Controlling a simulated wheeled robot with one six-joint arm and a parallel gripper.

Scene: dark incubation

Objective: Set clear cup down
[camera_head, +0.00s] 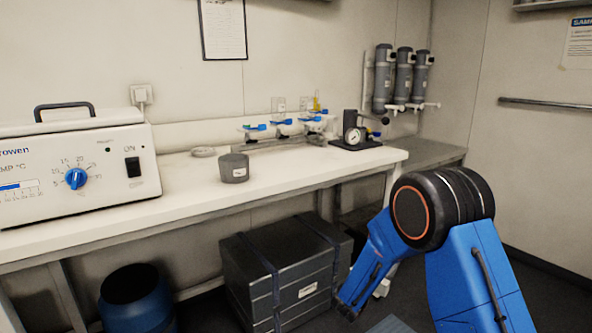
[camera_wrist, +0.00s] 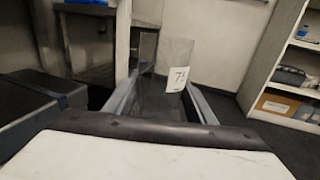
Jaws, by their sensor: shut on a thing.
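The clear cup (camera_wrist: 168,58) is see-through, with a white label marked with a handwritten figure. In the wrist view it stands upright between the two fingers of my gripper (camera_wrist: 162,82), which is shut on it. Its lower part is hard to make out against the dark background. The white bench top (camera_head: 290,168) is up and to the left of the arm.
On the bench are a white incubator box (camera_head: 75,165), a grey lidded pot (camera_head: 234,168), a row of blue-handled valves (camera_head: 284,128) and a gauge stand (camera_head: 355,132). A black strapped case (camera_head: 285,268) and a blue drum (camera_head: 137,300) stand below. The bench's front strip right of the pot is clear.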

